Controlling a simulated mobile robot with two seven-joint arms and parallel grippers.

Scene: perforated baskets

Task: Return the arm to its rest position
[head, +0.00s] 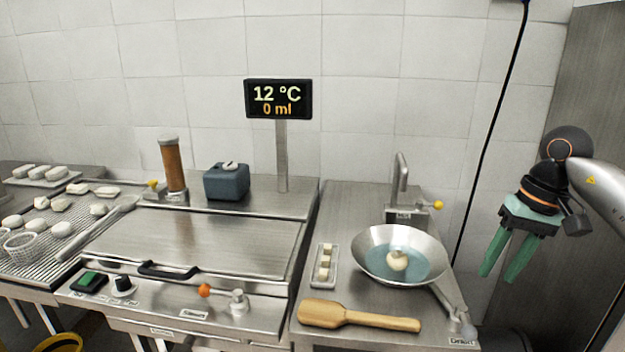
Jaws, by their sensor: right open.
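My right gripper (508,256) has green fingers, parted and empty, pointing down. It hangs in the air at the right, to the right of the metal bowl and apart from it. My right arm comes in from the right edge. My left gripper does not show.
A wide metal bowl (366,262) holds water and a pale round item (397,260). A wooden paddle (358,316) and a small tray (314,275) with pale cubes lie near it. A tap (401,185) stands behind. A display (278,99) reads 12 °C, 0 ml. A black cable (490,130) hangs left of my right gripper.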

